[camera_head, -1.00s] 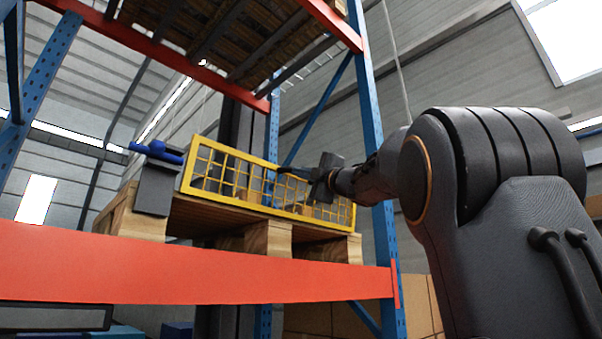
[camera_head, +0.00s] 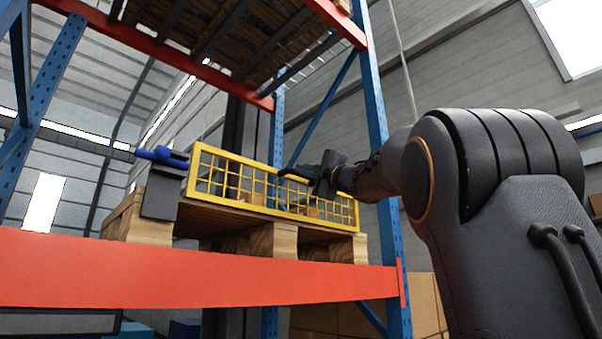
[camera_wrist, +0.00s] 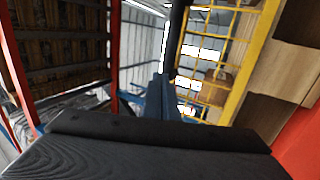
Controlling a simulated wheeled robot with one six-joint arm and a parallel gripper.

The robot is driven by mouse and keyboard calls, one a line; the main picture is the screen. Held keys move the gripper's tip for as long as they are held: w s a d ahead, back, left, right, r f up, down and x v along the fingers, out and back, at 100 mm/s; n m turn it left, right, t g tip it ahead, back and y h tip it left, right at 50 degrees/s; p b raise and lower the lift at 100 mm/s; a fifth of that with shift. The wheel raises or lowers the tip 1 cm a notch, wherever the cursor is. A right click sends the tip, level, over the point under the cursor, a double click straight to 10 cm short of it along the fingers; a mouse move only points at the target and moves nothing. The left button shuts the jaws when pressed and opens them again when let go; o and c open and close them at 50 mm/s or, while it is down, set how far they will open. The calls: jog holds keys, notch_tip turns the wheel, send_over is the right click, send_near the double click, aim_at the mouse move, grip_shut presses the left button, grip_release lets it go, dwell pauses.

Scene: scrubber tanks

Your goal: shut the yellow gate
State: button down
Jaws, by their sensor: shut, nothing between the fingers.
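The yellow gate (camera_head: 240,180) is a mesh panel standing along the front edge of a wooden pallet on the rack shelf. Its left end is close to a grey post block (camera_head: 163,192) with a blue handle (camera_head: 161,156) on top; I cannot tell if they touch. My gripper (camera_head: 284,173) is shut and empty at the top of the gate, right of its middle. I cannot tell if it touches the gate. In the wrist view the gate (camera_wrist: 250,62) runs along the right of my gripper (camera_wrist: 166,82).
The pallet (camera_head: 270,241) rests behind an orange-red beam (camera_head: 190,268). A blue upright (camera_head: 376,120) stands at the right, close to my arm. Another loaded shelf with a red beam (camera_head: 165,55) hangs above. Brown boxes (camera_head: 425,300) stand below right.

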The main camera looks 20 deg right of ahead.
jog(key=r+b+v, duration=0.2)
jog(key=b+v, duration=0.2)
jog(key=v, duration=0.8)
jog(key=shift+s+d, duration=0.35)
jog(key=shift+s, duration=0.1)
jog(key=shift+f, duration=0.15)
